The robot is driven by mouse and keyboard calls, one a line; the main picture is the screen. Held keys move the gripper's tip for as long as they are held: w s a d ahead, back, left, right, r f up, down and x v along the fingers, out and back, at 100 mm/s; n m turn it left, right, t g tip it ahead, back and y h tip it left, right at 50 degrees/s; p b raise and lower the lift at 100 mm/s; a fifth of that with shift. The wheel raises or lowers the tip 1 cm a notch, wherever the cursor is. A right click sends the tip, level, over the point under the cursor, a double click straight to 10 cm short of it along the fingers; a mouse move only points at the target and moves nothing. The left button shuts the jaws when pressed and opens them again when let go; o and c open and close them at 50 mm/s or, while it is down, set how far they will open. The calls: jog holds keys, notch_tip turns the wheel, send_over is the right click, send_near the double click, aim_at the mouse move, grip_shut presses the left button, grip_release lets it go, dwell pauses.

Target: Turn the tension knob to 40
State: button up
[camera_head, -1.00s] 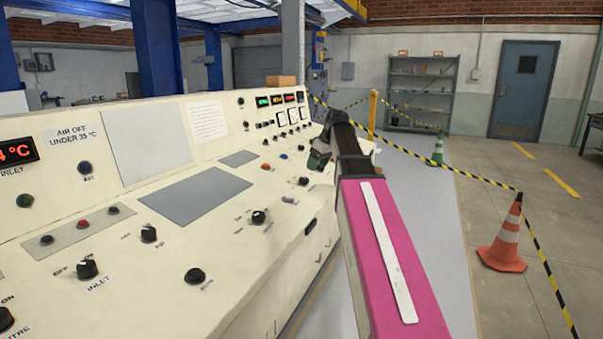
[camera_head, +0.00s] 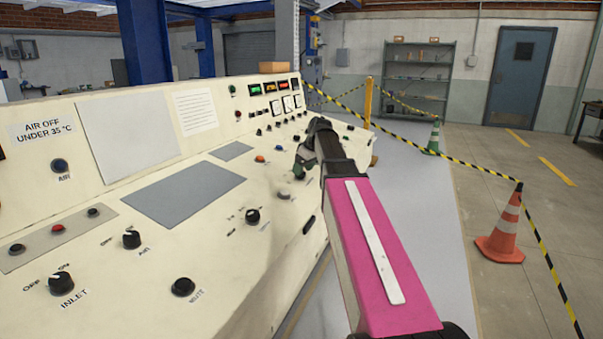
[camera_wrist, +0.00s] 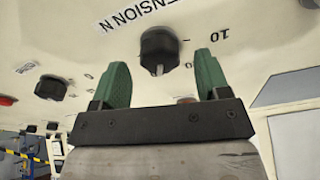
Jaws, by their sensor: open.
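The tension knob (camera_wrist: 160,50) is a black round knob with a pale pointer mark, seen in the wrist view on the cream panel. It appears upside down there, with the label "TENSION N" (camera_wrist: 135,14) above left and a "10" mark (camera_wrist: 219,36) to its right. My gripper (camera_wrist: 162,62) has two green fingers, which are open, with the knob showing between their tips. I cannot tell whether they touch it. In the head view my gripper (camera_head: 303,163) is small and dark, low over the sloping panel at its right part. The knob cannot be made out there.
The cream console (camera_head: 85,215) carries other knobs, such as the inlet knob (camera_head: 62,283) and a knob (camera_head: 252,216) left of my arm. Another knob (camera_wrist: 51,87) stands left in the wrist view. A traffic cone (camera_head: 501,238) and striped tape bound the floor on the right.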

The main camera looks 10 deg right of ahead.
jog(key=shift+x, duration=1.05)
jog(key=c, duration=0.9)
jog(key=shift+m, duration=0.4)
jog(key=m, duration=0.4)
jog(key=shift+t+h, duration=0.3)
jog(key=shift+h, duration=0.1)
jog(key=m, duration=0.5)
jog(key=shift+h, duration=0.4)
jog(key=shift+m, duration=0.3)
